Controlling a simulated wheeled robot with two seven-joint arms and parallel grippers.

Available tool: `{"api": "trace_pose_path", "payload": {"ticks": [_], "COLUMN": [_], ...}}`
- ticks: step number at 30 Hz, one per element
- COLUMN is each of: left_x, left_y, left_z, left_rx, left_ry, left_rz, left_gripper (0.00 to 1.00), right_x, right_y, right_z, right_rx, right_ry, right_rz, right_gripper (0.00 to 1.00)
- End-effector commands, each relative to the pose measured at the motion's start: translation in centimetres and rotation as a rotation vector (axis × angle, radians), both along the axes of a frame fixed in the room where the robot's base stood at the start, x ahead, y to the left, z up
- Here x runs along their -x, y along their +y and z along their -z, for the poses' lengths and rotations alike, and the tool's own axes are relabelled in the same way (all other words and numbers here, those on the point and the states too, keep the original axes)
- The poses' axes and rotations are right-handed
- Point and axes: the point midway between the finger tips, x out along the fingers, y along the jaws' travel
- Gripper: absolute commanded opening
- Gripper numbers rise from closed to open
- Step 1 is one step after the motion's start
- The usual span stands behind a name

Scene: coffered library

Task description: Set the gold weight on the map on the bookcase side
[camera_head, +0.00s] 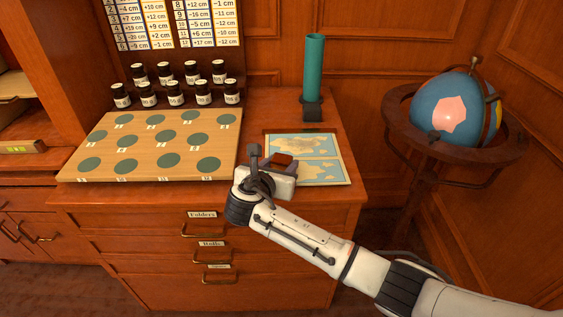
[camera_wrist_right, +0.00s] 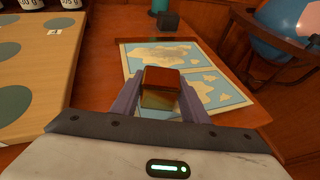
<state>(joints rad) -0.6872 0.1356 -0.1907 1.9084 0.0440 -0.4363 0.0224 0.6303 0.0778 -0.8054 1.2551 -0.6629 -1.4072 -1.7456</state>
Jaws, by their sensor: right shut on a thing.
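The map (camera_head: 318,148) lies flat on the right part of the cabinet top, with pale land on blue; it also shows in the wrist view (camera_wrist_right: 205,62). My right gripper (camera_head: 277,165) is over the map's near left part. It is shut on the gold weight (camera_wrist_right: 161,88), a small block with a reddish-brown sheen on top, which also shows in the head view (camera_head: 282,159). The weight's underside is hidden, so I cannot tell whether it touches the map. My left gripper is not in view.
Left of the map is a wooden board (camera_head: 140,145) with green discs, and several dark bottles (camera_head: 175,93) stand behind it. A teal cylinder (camera_head: 314,68) stands behind the map. A globe (camera_head: 447,108) in a wooden stand is at right. Open shelves (camera_head: 17,100) are at far left.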

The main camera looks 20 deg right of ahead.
Motion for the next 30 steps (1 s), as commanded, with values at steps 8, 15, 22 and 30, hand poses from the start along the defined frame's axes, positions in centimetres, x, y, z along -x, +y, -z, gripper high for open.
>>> {"api": "trace_pose_path", "payload": {"ticks": [8,15,22,30], "left_x": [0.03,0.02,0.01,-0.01], "left_y": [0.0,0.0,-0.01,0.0], "left_z": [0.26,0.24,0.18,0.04], "left_rx": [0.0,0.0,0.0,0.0], "left_ry": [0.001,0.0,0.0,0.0], "left_rz": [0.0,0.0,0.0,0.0], "left_gripper": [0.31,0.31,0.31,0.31], "right_x": [-0.06,-0.05,-0.05,-0.04], "right_y": [0.04,0.03,0.02,0.01], "right_z": [0.42,0.41,0.48,0.76], "right_rx": [0.0,0.0,0.0,0.0], "right_ry": [-0.003,-0.004,-0.004,-0.004], "right_rz": [-0.001,0.0,0.0,0.001], "right_gripper": [0.04,0.04,0.04,0.04]}}
